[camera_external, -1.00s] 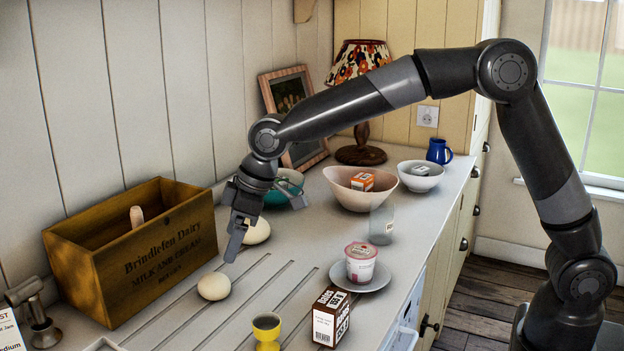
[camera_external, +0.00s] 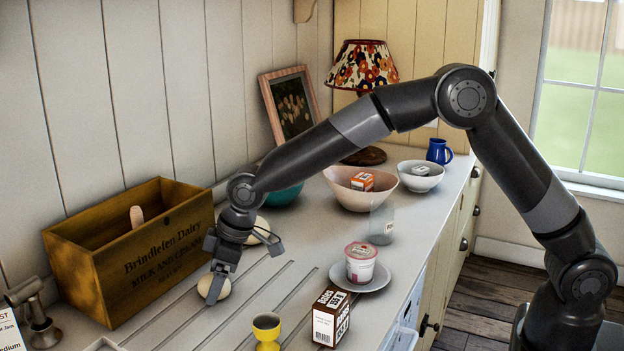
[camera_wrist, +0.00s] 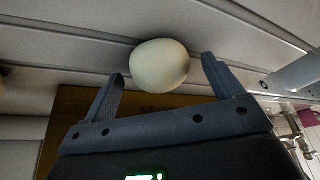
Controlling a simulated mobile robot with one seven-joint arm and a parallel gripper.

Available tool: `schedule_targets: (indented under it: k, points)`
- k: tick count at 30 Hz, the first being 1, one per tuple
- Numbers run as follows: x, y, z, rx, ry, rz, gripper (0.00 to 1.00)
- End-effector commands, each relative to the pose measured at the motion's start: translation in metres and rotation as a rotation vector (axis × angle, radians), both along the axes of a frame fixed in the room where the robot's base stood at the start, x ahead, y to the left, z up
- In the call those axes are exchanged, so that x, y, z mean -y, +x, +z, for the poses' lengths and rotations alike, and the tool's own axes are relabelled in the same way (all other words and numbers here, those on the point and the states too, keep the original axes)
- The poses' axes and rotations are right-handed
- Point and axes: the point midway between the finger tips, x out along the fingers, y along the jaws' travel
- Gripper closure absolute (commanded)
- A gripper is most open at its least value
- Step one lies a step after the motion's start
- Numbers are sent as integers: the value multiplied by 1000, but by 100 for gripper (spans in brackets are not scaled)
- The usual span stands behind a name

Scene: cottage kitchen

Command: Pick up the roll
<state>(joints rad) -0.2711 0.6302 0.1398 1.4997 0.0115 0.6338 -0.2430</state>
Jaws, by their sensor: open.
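A pale, rounded roll (camera_external: 222,291) lies on the grooved counter in front of the wooden crate. In the external view my gripper (camera_external: 214,288) points down at it and a finger covers part of it. In the wrist view the roll (camera_wrist: 160,65) shows between the two spread fingers of my gripper (camera_wrist: 162,68). The gripper is open, with gaps on both sides of the roll. A second pale, rounded thing (camera_external: 262,229) lies farther back, partly hidden by my arm.
The wooden crate (camera_external: 135,265) stands close on the left. A yellow egg cup (camera_external: 266,332), a brown-and-white box (camera_external: 331,318) and a saucer (camera_external: 378,280) with a yogurt cup (camera_external: 360,262) stand to the right. Bowls (camera_external: 355,193) stand at the back.

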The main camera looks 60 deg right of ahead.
Motion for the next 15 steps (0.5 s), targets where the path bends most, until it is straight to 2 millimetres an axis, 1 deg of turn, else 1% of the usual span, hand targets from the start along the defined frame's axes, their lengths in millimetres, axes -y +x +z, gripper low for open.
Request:
schedule_targets:
  k: [2, 15]
  points:
    - [0, 0, 0, 0, 0, 0, 14]
    - [0, 0, 1, 0, 0, 0, 50]
